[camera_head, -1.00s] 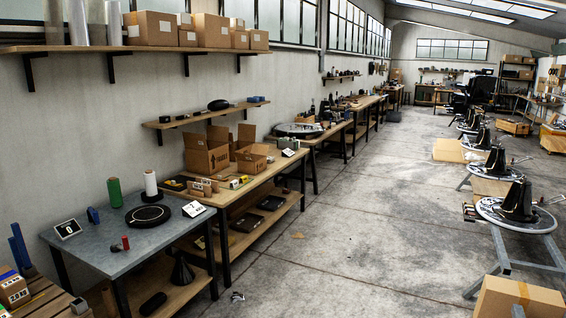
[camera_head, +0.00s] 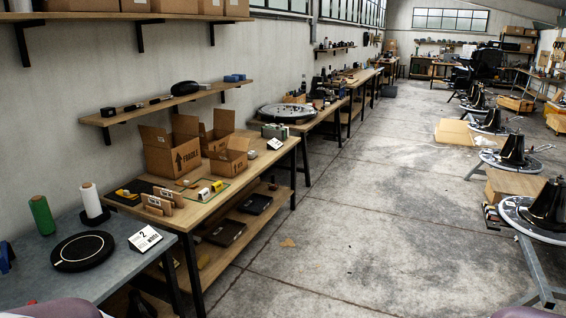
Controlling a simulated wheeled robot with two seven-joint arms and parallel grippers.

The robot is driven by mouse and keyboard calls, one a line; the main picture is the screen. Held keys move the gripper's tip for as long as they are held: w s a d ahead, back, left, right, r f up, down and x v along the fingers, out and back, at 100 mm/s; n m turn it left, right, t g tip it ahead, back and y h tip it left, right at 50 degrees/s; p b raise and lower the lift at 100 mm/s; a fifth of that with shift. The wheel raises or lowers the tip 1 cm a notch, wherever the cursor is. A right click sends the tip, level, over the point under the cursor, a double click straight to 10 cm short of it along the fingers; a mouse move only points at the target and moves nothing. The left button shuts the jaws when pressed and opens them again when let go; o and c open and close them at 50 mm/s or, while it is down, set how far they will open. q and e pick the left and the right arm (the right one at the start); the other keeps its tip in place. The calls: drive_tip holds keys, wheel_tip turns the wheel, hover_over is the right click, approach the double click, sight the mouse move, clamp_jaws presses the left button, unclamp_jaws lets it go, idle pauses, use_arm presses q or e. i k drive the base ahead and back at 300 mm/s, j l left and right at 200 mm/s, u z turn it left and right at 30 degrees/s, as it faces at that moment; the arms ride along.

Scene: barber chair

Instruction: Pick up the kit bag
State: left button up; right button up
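I cannot make out a kit bag for certain in this view. A dark rounded item (camera_head: 185,88) lies on the small wall shelf at the left, but I cannot tell what it is. Flat dark cases (camera_head: 226,233) lie on the lower shelf of the wooden workbench (camera_head: 230,192). Rounded parts of what look like my own arms show at the bottom left and bottom right edges. Neither gripper is in view.
Open cardboard boxes (camera_head: 170,150) stand on the wooden workbench. A grey table (camera_head: 105,262) at the front left holds a black disc, two spools and a sign numbered 2. Round chair bases (camera_head: 537,222) line the right side.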

sight(252, 154)
drive_tip(key=i, duration=4.35)
drive_tip(key=i+z, duration=0.1)
drive_tip(key=i, duration=0.6)
drive_tip(key=i+j+z, duration=0.15)
drive_tip(key=i, duration=0.5)
